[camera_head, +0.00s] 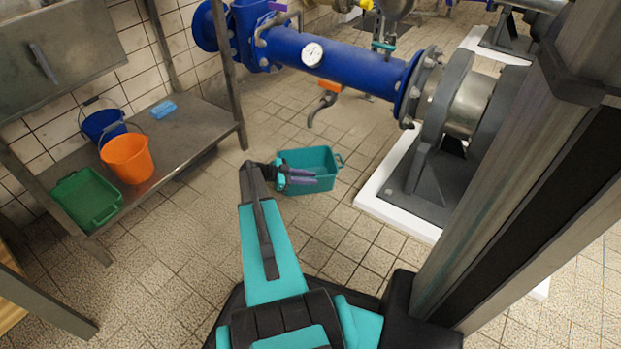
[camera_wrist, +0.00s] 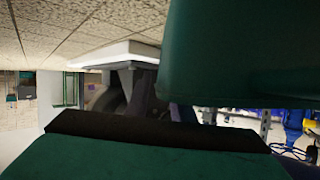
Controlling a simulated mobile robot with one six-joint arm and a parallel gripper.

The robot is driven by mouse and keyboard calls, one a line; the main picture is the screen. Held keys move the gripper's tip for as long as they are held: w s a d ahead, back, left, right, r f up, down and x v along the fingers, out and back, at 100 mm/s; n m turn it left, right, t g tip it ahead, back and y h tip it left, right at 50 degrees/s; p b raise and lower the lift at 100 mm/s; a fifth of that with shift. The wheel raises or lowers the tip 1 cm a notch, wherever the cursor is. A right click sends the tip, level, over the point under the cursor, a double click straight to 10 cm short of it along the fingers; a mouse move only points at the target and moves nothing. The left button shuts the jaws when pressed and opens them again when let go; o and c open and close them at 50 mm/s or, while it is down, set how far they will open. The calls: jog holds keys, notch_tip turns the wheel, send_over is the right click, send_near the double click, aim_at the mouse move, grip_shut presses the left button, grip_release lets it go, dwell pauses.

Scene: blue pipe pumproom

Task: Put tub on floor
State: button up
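A teal tub (camera_head: 310,158) with a loop handle at its right end is in the middle of the head view, upright against the tiled floor. I cannot tell whether its base touches the floor. My gripper (camera_head: 299,179) overlaps the tub's near left side; its dark fingers lie across that wall, and whether they grip it or how far apart they are is unclear. In the wrist view a large dark green surface (camera_wrist: 240,55), probably the tub, fills the upper right very close to the camera. A second, green tub (camera_head: 86,199) rests on the low metal shelf at left.
The metal shelf (camera_head: 190,137) also holds an orange bucket (camera_head: 127,158), a blue bucket (camera_head: 103,125) and a blue block (camera_head: 163,109). A blue pipe (camera_head: 345,65) crosses behind the tub. A grey pump on a white plinth (camera_head: 400,212) stands at right. Floor around the tub is clear.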

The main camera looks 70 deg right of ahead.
jog(key=p+v, duration=0.4)
jog(key=v, duration=0.7)
jog(key=shift+a, duration=0.15)
jog(key=shift+w+r, duration=0.1)
dwell(0.4)
